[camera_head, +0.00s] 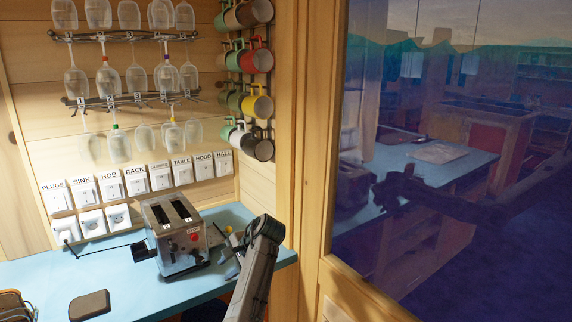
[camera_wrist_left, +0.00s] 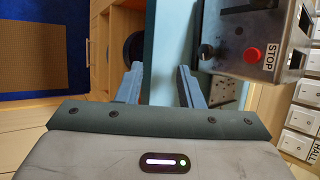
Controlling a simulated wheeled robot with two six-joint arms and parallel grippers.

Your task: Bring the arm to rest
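My left arm (camera_head: 258,272) rises from the bottom of the head view. Its gripper (camera_head: 232,243) is at the right end of the toaster, over the blue counter's right part. In the left wrist view the two fingers of the gripper (camera_wrist_left: 160,88) are spread apart with nothing between them, so it is open. The metal toaster (camera_head: 180,238) stands on the counter, its two slots empty-looking. Its red button and STOP label show in the left wrist view (camera_wrist_left: 270,62), right of the fingers. I cannot tell whether gripper and toaster touch. My right gripper is not in view.
The blue counter (camera_head: 150,292) holds a dark flat pad (camera_head: 90,305). Labelled switches (camera_head: 135,182), hanging glasses and mugs (camera_head: 255,105) line the wall. A wooden post (camera_head: 310,150) and a reflecting window (camera_head: 450,150) stand at the right.

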